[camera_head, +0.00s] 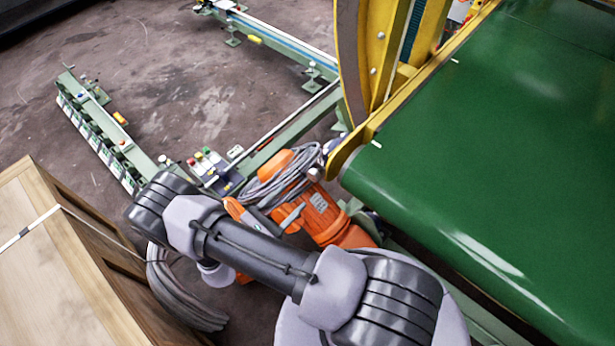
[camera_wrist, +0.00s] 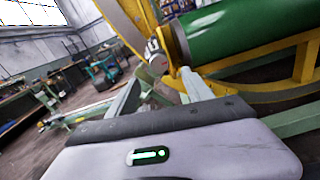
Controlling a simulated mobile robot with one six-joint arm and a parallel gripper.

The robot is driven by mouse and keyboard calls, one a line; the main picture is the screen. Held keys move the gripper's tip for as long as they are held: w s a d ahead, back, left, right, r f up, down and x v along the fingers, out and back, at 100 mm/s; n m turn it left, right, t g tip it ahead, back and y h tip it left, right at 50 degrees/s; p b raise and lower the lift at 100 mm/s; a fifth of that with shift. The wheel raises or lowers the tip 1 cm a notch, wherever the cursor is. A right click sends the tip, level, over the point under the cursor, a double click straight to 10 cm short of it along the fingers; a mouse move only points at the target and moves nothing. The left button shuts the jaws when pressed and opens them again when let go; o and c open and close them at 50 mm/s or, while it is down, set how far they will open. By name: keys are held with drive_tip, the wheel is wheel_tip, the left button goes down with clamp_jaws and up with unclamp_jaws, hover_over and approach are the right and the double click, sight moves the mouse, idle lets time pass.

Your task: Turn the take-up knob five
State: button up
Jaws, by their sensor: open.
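The green conveyor belt (camera_head: 490,140) has a yellow frame end (camera_head: 345,155) beside its roller. A small grey rounded part, which looks like the take-up knob (camera_wrist: 153,62), sits by the yellow bracket (camera_wrist: 178,42) in the wrist view. Some small grey parts show by the same frame end in the head view, but I cannot tell the knob among them. My gripper (camera_wrist: 160,90) is open in the wrist view, its pale fingers pointing toward the knob. The knob appears beyond or between the fingertips; I cannot tell whether they touch. In the head view my gripper is not clearly visible.
An orange machine with a coiled grey hose (camera_head: 285,180) stands beside the belt, behind my arm. A wooden crate (camera_head: 45,270) is at lower left. A green rail with several small units (camera_head: 100,135) and a button panel (camera_head: 212,168) lie farther back. Bare floor (camera_head: 190,80) lies between the rails.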

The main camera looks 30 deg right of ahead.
sight(312, 177)
drive_tip(key=b+x, duration=0.1)
drive_tip(key=x, duration=0.8)
drive_tip(key=shift+w+d+f+b, duration=0.1)
drive_tip(key=shift+w+d+b, duration=0.1)
drive_tip(key=shift+b, duration=0.2)
drive_tip(key=shift+c, duration=0.2)
clamp_jaws()
drive_tip(key=shift+m, duration=0.4)
